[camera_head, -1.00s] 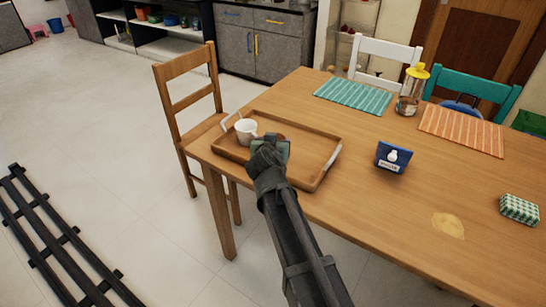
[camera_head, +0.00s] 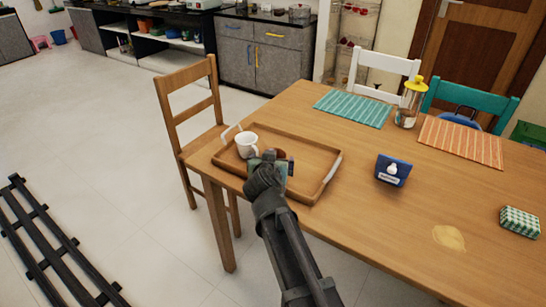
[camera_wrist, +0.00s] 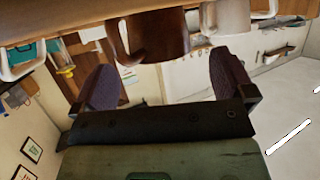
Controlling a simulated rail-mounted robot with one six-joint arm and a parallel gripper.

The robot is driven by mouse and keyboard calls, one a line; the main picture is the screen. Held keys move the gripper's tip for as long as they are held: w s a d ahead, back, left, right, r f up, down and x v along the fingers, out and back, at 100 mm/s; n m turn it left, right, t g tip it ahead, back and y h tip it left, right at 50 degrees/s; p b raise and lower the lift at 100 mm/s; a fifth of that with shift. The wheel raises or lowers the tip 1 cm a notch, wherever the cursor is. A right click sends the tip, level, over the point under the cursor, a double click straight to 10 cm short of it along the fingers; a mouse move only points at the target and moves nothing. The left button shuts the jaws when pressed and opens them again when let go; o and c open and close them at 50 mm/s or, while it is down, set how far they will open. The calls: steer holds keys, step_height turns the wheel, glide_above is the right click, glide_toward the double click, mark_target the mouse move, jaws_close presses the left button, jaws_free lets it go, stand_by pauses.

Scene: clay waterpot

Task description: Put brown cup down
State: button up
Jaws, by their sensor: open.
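The brown cup (camera_wrist: 155,38) shows at the top of the wrist view, which is upside down, with its base at the tray. My gripper (camera_wrist: 168,84) is open, one finger on each side in that view and the cup beyond them. No finger visibly closes on the cup. In the head view only a small reddish-brown part of the brown cup (camera_head: 282,153) shows behind my gripper (camera_head: 272,167). The wooden tray (camera_head: 312,147) lies on the table's near left corner. A white cup (camera_head: 247,146) stands in it, left of my gripper; it also shows in the wrist view (camera_wrist: 225,16).
The wooden table (camera_head: 350,222) holds a blue box (camera_head: 393,170), a green checked box (camera_head: 520,222), a yellow-topped bottle (camera_head: 408,104) and two placemats. A wooden chair (camera_head: 190,105) stands close to the tray's left.

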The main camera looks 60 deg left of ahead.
steer(key=p+v, duration=0.2)
steer(key=v, duration=0.7)
steer(key=shift+p, duration=0.35)
